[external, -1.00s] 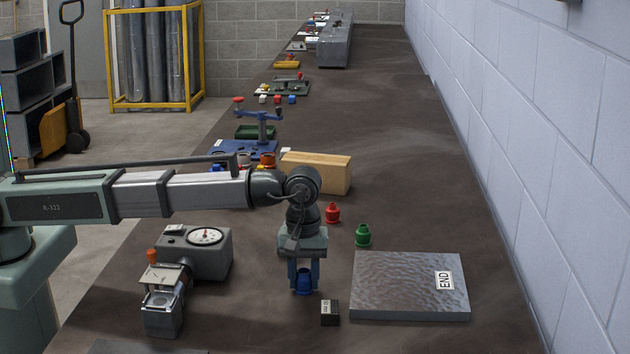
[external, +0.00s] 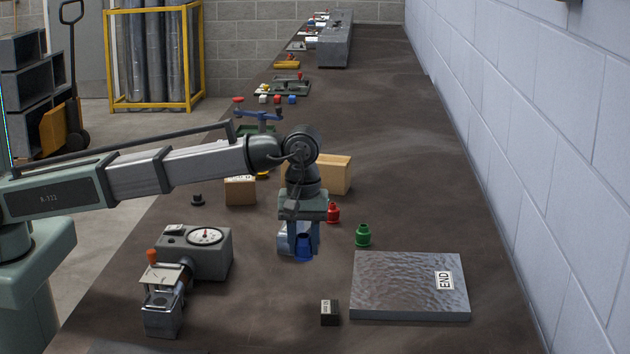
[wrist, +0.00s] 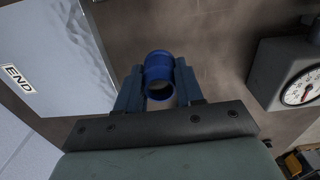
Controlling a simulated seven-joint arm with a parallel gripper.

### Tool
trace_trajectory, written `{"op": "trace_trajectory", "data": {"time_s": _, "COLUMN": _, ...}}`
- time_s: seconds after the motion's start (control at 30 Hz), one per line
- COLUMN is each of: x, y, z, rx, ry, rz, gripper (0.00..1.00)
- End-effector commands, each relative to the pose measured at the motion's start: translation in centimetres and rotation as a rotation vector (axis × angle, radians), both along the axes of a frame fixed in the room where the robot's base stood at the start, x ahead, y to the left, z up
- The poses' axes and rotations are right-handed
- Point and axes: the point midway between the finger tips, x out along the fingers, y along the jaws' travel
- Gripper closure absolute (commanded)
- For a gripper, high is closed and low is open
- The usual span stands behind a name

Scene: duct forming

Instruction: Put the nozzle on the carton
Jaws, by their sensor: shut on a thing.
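A blue nozzle (external: 303,248) is held between the two fingers of my gripper (external: 304,243), which is shut on it. It appears lifted above the table. In the wrist view the blue nozzle (wrist: 158,73) sits between the fingertips (wrist: 158,88), and its hollow end shows. A small brown carton (external: 240,191) with a pale label on top stands on the table, behind and to the left of my gripper in the external view. The carton is not in the wrist view.
A red nozzle (external: 333,213) and a green nozzle (external: 363,236) stand right of my gripper. A pale block (external: 285,240) is partly hidden behind the fingers.

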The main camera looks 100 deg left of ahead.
Motion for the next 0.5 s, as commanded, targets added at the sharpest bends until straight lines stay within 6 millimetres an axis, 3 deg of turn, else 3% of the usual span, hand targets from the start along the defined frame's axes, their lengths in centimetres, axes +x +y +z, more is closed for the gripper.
{"op": "trace_trajectory", "data": {"time_s": 0.1, "x": 0.0, "y": 0.0, "z": 1.2, "rx": 0.0, "ry": 0.0, "rz": 0.0, "gripper": 0.92}}
{"op": "trace_trajectory", "data": {"time_s": 0.37, "x": 0.0, "y": 0.2, "z": 1.8, "rx": 0.0, "ry": 0.001, "rz": 0.003, "gripper": 0.92}}
{"op": "trace_trajectory", "data": {"time_s": 0.5, "x": 0.0, "y": 2.0, "z": 1.8, "rx": 0.0, "ry": 0.001, "rz": 0.026, "gripper": 0.92}}
